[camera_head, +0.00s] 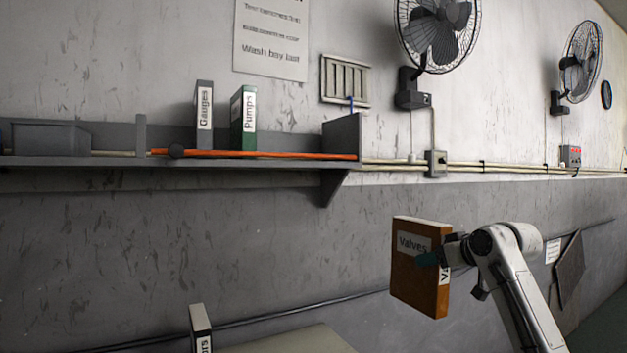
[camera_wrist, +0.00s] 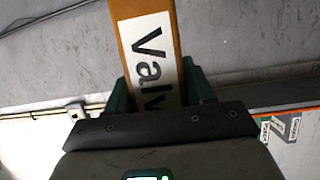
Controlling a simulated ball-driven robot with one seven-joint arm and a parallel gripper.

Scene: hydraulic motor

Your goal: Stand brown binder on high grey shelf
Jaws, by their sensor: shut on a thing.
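The brown binder (camera_head: 411,280), labelled "Valves", is held in the air to the right of and below the shelf in the head view. My gripper (camera_head: 440,254) is shut on it from the right. In the wrist view the binder's spine (camera_wrist: 145,30) stands between the two green fingers, with my gripper (camera_wrist: 160,88) around it. The high grey shelf (camera_head: 110,160) runs along the wall at upper left. A grey binder "Gauges" (camera_head: 204,118) and a green binder "Pumps" (camera_head: 243,122) stand upright on it.
A grey end panel (camera_head: 343,137) closes the shelf's right end, with a bracket (camera_head: 332,185) below. An orange rod (camera_head: 300,155) lies along the shelf front. A grey bin (camera_head: 48,138) stands at left. Shelf room shows right of "Pumps". Another binder (camera_head: 200,330) stands low down.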

